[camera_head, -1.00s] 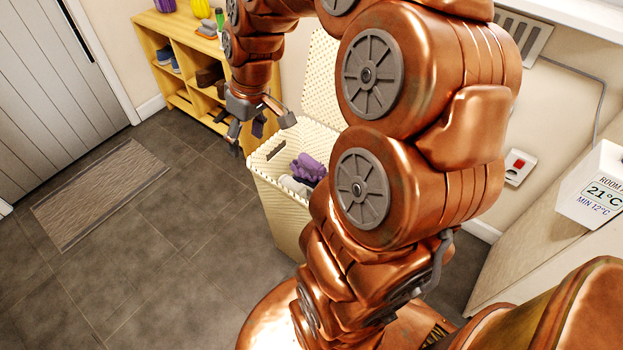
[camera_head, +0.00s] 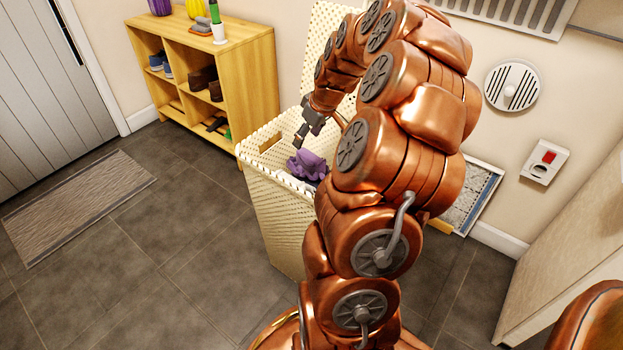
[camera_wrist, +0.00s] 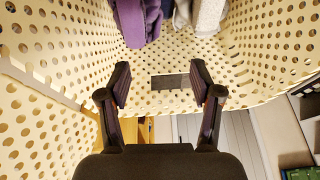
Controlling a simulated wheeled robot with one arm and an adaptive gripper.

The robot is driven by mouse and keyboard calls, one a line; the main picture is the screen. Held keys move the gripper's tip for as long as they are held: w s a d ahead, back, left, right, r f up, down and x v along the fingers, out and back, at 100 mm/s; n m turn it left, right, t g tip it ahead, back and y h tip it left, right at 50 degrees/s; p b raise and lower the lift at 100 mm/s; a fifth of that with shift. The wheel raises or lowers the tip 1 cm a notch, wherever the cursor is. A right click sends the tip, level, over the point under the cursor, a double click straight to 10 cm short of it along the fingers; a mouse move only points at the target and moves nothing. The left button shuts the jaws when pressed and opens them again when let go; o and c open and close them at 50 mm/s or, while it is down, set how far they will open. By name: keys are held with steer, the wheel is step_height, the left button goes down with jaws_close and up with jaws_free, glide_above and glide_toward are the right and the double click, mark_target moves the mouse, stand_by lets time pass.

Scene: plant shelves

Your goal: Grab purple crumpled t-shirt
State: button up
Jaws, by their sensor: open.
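The purple crumpled t-shirt (camera_head: 308,165) lies in the top of a cream perforated laundry basket (camera_head: 270,205), partly hidden by my arm in the head view. In the wrist view the purple t-shirt (camera_wrist: 138,20) is at the top edge, left of centre, cut off by the frame. My gripper (camera_head: 300,138) is just above the basket's opening, close to the shirt. In the wrist view my gripper (camera_wrist: 160,88) has its two fingers spread with nothing between them. The shirt lies beyond the fingertips and apart from them.
Grey and whitish cloth (camera_wrist: 205,14) lies beside the shirt in the basket. The basket's raised lid (camera_head: 322,45) stands behind the opening. A wooden shoe shelf (camera_head: 248,75) is at the back left. The floor left of the basket is clear, with a mat (camera_head: 80,205).

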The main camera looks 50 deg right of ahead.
mark_target(311, 156)
steer(key=d+f+b, duration=0.1)
steer(key=d+f, duration=0.1)
steer(key=s+d+f+b, duration=0.1)
steer(key=d+f, duration=0.1)
steer(key=shift+f, duration=0.2)
steer(key=shift+w+b+x, duration=0.2)
steer(key=shift+b+x, duration=1.6)
steer(key=shift+x, duration=2)
steer(key=shift+r, duration=0.1)
jaws_close()
